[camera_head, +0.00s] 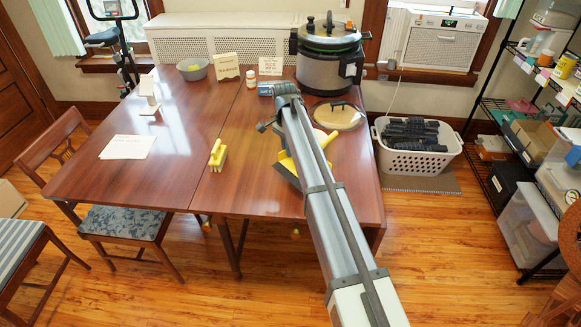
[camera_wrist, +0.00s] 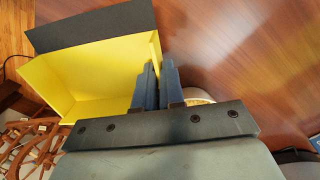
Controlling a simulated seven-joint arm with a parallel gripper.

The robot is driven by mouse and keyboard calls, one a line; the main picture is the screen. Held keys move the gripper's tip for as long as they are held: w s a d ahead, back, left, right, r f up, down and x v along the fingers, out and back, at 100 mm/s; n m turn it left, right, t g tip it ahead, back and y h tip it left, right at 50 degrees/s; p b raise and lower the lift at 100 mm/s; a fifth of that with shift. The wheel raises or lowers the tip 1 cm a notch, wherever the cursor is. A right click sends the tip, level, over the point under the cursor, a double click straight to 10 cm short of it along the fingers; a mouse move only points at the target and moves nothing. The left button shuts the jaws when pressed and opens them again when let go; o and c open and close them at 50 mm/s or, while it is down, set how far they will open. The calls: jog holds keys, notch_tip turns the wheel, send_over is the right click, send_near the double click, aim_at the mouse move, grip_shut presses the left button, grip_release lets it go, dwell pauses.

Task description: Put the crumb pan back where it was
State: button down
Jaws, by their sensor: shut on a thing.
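The crumb pan is a yellow, box-like dustpan with a dark grey front lip. In the wrist view the crumb pan (camera_wrist: 90,80) fills the upper left. My gripper (camera_wrist: 157,72) is shut on its right side wall, with one finger on each side. In the head view part of the crumb pan (camera_head: 287,165) shows to the left of my arm, over the right part of the wooden table (camera_head: 240,195). My arm hides the rest of it and the gripper. I cannot tell whether the pan touches the table.
A glass lid (camera_head: 338,116) and a large pressure cooker (camera_head: 329,60) are behind, with a blue can (camera_head: 266,89) and a white bottle (camera_head: 251,79). Papers (camera_head: 128,147) lie at left.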

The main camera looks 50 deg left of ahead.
aim_at(288, 163)
jog(key=shift+f, duration=3.3)
jog(key=c, duration=1.2)
grip_release()
jog(key=shift+f, duration=0.1)
jog(key=shift+c, duration=0.2)
notch_tip(288, 163, up, 12)
jog(key=shift+a, duration=0.4)
